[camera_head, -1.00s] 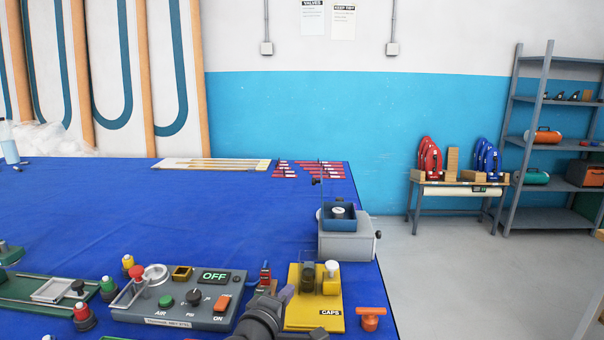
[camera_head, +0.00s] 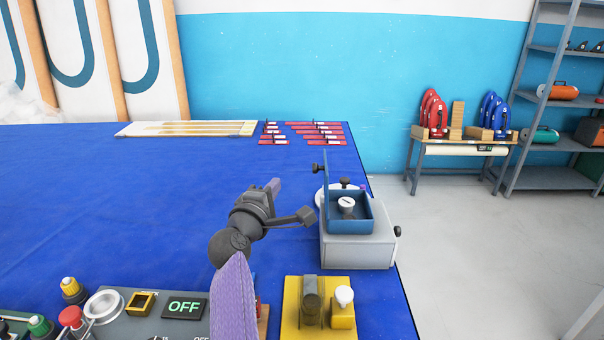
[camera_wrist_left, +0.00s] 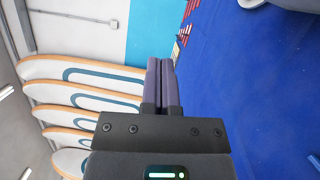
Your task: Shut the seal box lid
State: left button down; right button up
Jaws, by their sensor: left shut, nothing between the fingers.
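The seal box (camera_head: 368,222) is a small blue open-topped box on a light grey block (camera_head: 358,250) near the table's right edge. A white capped piece (camera_head: 346,204) sits inside. Its lid (camera_head: 327,178) stands upright at the box's left side, a thin panel seen nearly edge-on, with a black knob sticking out to the left near its top. My left gripper (camera_head: 274,186) is left of the lid and apart from it, its purple fingers shut and empty. The shut fingers (camera_wrist_left: 159,78) also show in the left wrist view. My right gripper is not in view.
A yellow caps stand (camera_head: 292,312) is in front of the box, and a control panel (camera_head: 150,325) reading OFF is at front left. Red strips (camera_head: 318,131) and a pale board (camera_head: 190,128) lie at the back. The blue table's middle is clear.

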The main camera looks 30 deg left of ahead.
pick_arm(q)
jog(key=w+d+b, duration=0.1)
jog(key=w+d, duration=0.1)
jog(key=w, duration=0.5)
jog(key=shift+d+r, duration=0.25)
jog(key=shift+d, duration=0.15)
